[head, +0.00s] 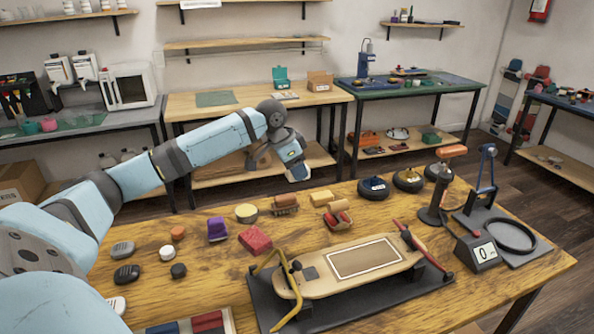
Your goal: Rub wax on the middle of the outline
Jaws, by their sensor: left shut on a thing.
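The skateboard deck (318,285) lies on a dark mat at the front of the wooden table. A pale rectangular outline (365,258) is marked on its top, with bare, slightly darker wood inside. My left gripper (297,172) is in the air beyond the table's far edge, up and left of the outline and well apart from the deck. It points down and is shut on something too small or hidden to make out. I cannot tell whether that is wax. My right gripper is not in view.
A red block (255,240), a purple item (217,229), a yellow puck (246,212) and brushes (338,217) lie left of and behind the deck. A scale (478,253) and a stand (437,200) are on the right.

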